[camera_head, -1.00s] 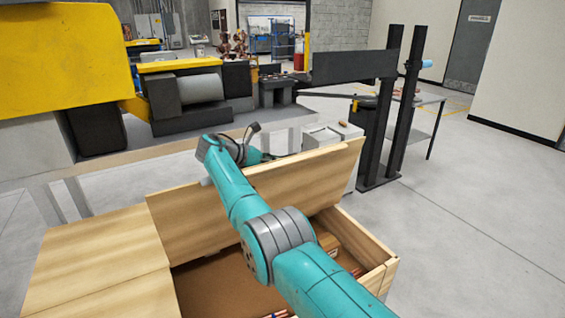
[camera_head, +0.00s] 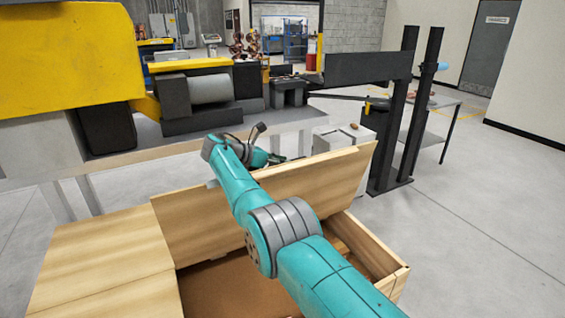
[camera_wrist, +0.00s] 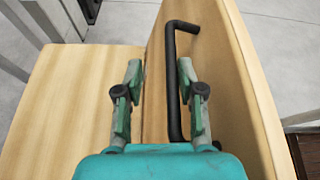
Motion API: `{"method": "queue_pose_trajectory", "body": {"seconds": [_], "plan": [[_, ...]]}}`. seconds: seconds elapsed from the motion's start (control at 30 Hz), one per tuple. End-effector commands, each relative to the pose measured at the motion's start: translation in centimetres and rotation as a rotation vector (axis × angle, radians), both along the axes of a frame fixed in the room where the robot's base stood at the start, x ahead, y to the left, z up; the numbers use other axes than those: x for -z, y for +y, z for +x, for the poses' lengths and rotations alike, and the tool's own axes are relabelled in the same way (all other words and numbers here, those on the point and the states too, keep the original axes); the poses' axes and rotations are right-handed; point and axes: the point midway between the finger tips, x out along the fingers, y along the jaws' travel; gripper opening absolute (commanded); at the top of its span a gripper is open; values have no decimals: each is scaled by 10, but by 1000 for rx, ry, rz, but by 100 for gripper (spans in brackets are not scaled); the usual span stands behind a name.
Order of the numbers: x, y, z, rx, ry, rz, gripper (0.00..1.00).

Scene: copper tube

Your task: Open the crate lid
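The wooden crate lid (camera_head: 195,222) stands raised and tilted on the crate (camera_head: 385,262), with part of the inside showing below it. In the wrist view a black bar handle (camera_wrist: 173,85) runs along the lid (camera_wrist: 238,85). My gripper (camera_wrist: 160,80) has its fingers apart, with the handle between them, close to the right finger. I cannot tell whether that finger touches it.
A flat wooden panel (camera_head: 95,255) covers the crate's left part. Behind the crate stands a workbench (camera_head: 185,145) with yellow and black machinery. A black upright frame (camera_head: 405,130) stands at the back right. The floor (camera_head: 480,240) on the right is clear.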

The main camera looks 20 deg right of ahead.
Motion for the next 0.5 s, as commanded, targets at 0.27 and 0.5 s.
{"method": "queue_pose_trajectory", "body": {"seconds": [0.27, 0.5], "plan": [[-8, 0, 1, -1, -3, -1, 37], [-47, 0, 1, 0, -5, 0, 37]]}}
